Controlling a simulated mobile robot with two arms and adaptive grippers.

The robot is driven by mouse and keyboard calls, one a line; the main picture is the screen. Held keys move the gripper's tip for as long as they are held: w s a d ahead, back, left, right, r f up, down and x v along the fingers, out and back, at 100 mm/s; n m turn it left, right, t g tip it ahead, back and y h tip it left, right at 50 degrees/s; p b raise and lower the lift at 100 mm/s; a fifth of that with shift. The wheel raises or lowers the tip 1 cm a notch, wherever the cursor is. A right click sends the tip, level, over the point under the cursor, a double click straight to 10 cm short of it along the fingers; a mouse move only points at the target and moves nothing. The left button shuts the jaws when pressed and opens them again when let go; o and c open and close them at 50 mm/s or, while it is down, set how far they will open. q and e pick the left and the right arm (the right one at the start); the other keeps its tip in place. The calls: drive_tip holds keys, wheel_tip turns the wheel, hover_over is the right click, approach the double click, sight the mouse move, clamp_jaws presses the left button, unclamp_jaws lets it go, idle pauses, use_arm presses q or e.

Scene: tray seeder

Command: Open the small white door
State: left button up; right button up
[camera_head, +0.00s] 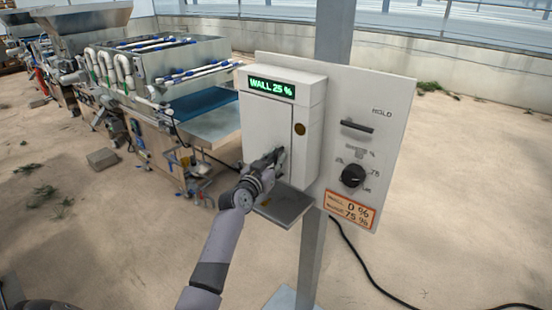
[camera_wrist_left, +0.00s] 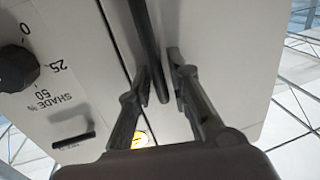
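The small white door (camera_head: 262,118) is on the front of a white box, under a green display reading "WALL 25 %". It looks shut, flush with the box. My left gripper (camera_head: 279,156) is in front of the door's lower right part and hides some of it. In the left wrist view, a dark upright bar (camera_wrist_left: 147,40), apparently the door's handle, runs between the fingers of the left gripper (camera_wrist_left: 160,72). The fingers are apart on either side of the bar, with a gap visible at the right finger. My right gripper is not in view.
A grey panel (camera_head: 390,100) with a black dial (camera_head: 352,176), a dark bar handle (camera_head: 357,126) and an orange label (camera_head: 350,209) stands right of the box. A small shelf (camera_head: 284,206) juts out below. The seeding machine (camera_head: 170,70) stands behind left. A cable (camera_head: 352,250) lies right.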

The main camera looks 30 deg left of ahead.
use_arm(q)
drive_tip(key=shift+c, duration=0.4)
clamp_jaws()
idle(0.4)
